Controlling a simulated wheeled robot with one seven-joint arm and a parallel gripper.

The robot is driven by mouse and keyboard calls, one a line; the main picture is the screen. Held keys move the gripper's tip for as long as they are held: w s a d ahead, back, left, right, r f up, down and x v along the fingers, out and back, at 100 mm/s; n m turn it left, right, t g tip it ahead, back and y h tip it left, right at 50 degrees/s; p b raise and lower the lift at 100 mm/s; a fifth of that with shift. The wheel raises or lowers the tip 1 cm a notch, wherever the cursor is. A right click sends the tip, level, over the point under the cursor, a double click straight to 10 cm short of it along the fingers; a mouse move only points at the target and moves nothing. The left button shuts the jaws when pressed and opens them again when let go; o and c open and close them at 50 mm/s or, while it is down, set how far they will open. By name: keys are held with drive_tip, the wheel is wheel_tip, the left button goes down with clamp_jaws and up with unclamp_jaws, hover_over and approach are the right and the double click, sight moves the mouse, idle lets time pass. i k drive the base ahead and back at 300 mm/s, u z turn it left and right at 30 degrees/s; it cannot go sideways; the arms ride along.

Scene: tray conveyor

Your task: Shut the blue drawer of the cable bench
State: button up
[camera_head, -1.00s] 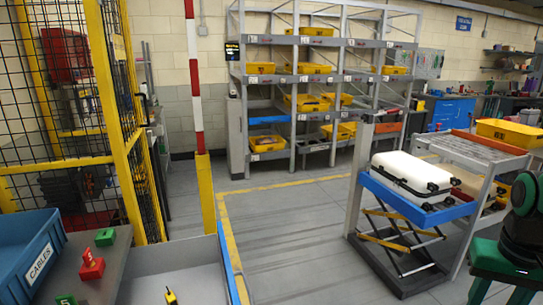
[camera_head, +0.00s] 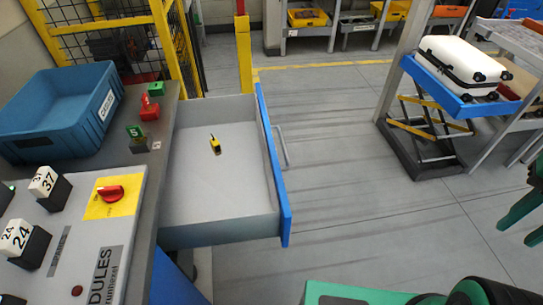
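The blue drawer (camera_head: 273,165) of the cable bench stands pulled out, well open, to the right of the bench top (camera_head: 160,130). Its front panel is blue, with a grey bar handle (camera_head: 283,147) on the outer side. Its grey inside holds one small yellow and black item (camera_head: 215,144). Green and dark round parts at the bottom right edge look like my arm, apart from the drawer in the picture.
A blue bin (camera_head: 62,118) labelled CABLES and a control panel with a red knob (camera_head: 110,193) are on the bench. A yellow post (camera_head: 244,55) stands behind the drawer. A lift table (camera_head: 425,125) with a white case (camera_head: 462,62) is at right. Floor between is clear.

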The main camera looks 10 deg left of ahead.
sight(239, 195)
drive_tip(key=k, duration=1.45)
drive_tip(key=z, duration=0.75)
drive_tip(key=i, duration=2.3)
drive_tip(key=u, duration=2.35)
